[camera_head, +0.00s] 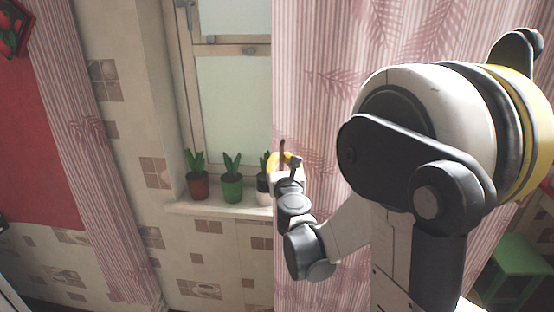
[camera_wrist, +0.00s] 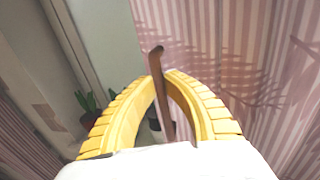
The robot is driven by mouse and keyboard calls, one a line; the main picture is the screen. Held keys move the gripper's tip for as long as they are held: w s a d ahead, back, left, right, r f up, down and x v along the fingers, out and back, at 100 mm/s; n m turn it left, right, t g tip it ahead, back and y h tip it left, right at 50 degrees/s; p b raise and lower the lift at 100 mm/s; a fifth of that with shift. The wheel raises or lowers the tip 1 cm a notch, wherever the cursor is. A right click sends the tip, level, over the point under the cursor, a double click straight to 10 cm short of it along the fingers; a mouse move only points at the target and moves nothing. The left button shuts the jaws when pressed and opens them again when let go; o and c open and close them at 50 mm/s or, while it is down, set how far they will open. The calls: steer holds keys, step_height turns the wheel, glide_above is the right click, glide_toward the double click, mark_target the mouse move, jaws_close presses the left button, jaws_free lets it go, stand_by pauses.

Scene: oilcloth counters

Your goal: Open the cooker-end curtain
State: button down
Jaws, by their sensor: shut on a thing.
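A pink striped curtain with leaf prints (camera_head: 315,60) hangs over the right part of the window. Its left edge falls straight down near the middle of the head view, and it also fills the right of the wrist view (camera_wrist: 235,50). A thin brown handle (camera_wrist: 157,70) stands at this edge. My gripper (camera_head: 284,159) is at the edge, its yellow fingers (camera_wrist: 161,78) shut on the brown handle, which passes between them. No cooker shows in the views.
A second pink curtain (camera_head: 75,110) hangs at the left, beside a red wall panel. Potted plants (camera_head: 232,188) stand on the windowsill (camera_head: 225,209), one close to my gripper. The window glass (camera_head: 218,95) is bare left of the curtain edge. A green stool (camera_head: 520,255) is at lower right.

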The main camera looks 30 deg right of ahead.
steer(key=c, duration=1.5)
jaws_free()
steer(key=shift+o, duration=0.2)
steer(key=v, duration=1.2)
